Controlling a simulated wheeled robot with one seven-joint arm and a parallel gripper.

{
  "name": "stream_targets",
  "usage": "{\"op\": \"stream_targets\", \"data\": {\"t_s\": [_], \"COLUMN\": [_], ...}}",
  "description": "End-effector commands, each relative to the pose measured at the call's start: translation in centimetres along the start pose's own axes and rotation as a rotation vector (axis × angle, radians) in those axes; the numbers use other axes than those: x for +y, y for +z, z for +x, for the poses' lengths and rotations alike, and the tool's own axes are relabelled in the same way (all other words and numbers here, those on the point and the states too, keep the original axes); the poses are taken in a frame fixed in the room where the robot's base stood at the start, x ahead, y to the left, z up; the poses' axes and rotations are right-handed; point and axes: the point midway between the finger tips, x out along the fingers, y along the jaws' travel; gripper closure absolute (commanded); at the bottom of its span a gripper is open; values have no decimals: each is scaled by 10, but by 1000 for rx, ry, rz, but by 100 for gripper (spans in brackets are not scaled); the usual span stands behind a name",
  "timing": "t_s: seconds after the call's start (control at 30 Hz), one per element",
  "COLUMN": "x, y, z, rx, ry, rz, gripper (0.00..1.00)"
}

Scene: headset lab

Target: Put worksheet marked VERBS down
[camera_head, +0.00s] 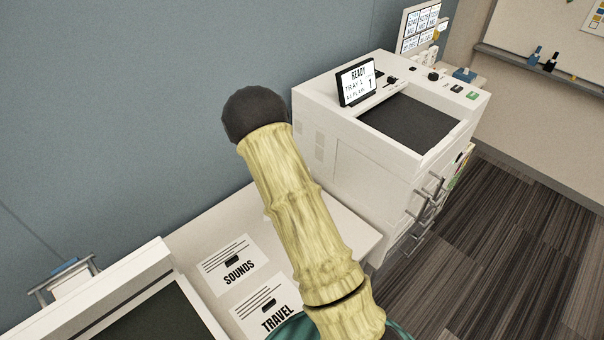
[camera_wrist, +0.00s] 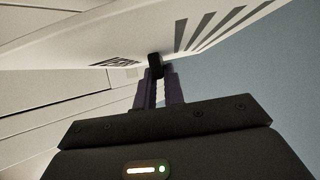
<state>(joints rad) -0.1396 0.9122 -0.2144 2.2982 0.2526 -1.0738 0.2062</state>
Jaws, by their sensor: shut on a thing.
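In the wrist view my gripper (camera_wrist: 159,88) is shut on the small black tab of a white worksheet (camera_wrist: 165,35). The sheet is seen at a steep slant, with dark printed lines to the right of the tab and a dark word to the left that I cannot read. In the head view my arm hides the gripper and this sheet. Two other worksheets, marked SOUNDS (camera_head: 233,264) and TRAVEL (camera_head: 268,312), lie on the white tabletop (camera_head: 207,230), each with a black tab. I see no readable VERBS marking.
A white printer (camera_head: 378,150) with a READY display (camera_head: 357,83) stands behind and right of the tabletop. A dark-screened white unit (camera_head: 150,310) is at the lower left. The blue-grey wall (camera_head: 120,110) runs behind. Striped carpet (camera_head: 510,240) is open at the right.

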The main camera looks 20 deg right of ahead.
Motion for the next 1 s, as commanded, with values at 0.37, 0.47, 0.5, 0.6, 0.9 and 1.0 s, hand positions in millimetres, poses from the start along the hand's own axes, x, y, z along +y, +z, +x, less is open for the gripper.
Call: {"op": "stream_targets", "data": {"t_s": [0.37, 0.47, 0.5, 0.6, 0.9, 1.0], "x": [-52, -56, -56, -56, -56, -54], "y": [14, 17, 18, 18, 18, 18], "z": [-61, -64, -64, -64, -64, -63], "rx": [-4, -1, 0, 1, 1, 1], "ry": [-288, -307, -308, -308, -307, -302], "rz": [-161, -169, -170, -170, -170, -168], "gripper": [100, 100, 100, 100, 100, 100]}}
